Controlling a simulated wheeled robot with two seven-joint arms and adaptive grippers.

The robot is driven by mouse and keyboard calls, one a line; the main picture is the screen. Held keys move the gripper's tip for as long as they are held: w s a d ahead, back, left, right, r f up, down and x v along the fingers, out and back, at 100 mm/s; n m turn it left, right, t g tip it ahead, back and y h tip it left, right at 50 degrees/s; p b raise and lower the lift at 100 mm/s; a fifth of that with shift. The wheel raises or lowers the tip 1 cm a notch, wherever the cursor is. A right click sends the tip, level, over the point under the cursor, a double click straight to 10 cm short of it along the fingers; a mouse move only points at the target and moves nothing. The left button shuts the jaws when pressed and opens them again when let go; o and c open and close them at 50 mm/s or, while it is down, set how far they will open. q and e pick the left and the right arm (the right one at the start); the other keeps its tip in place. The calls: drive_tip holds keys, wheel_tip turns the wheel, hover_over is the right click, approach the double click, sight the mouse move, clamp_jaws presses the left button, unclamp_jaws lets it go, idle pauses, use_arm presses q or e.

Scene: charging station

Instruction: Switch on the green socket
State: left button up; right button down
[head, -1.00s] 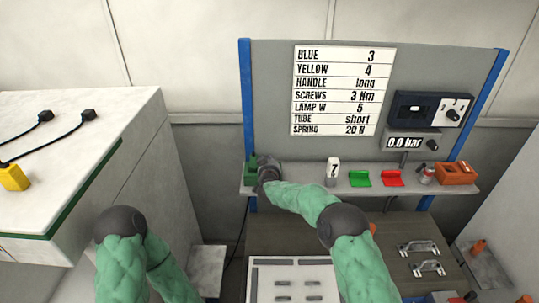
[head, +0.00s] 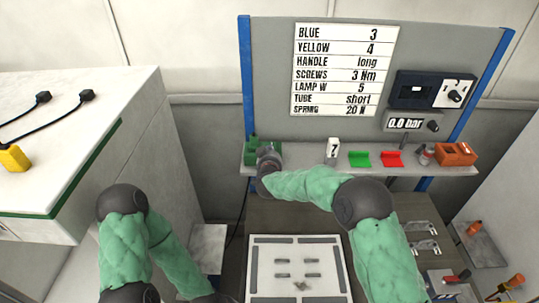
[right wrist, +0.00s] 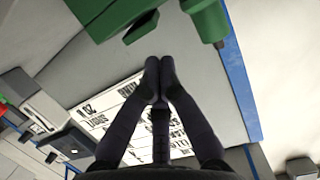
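The green socket (head: 252,151) is on the left end of the grey shelf, beside the blue post. In the right wrist view a green box (right wrist: 112,12) fills the top, with a small green lever-like part (right wrist: 141,27) jutting from its edge. Another green piece (right wrist: 207,18) is to its right. My right gripper (head: 268,156) is at the socket and hides part of it. In the right wrist view its fingers (right wrist: 158,68) are together and empty, just below the lever-like part with a visible gap. My left arm is at lower left in the head view; its gripper is out of frame.
The shelf (head: 310,158) also holds a white block marked with a sign (head: 333,150), a green holder (head: 359,159), a red holder (head: 392,159) and an orange box (head: 455,153). A white panel (head: 297,240) lies below. A white cabinet (head: 60,100) stands left.

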drive_tip(key=shift+v, duration=1.75)
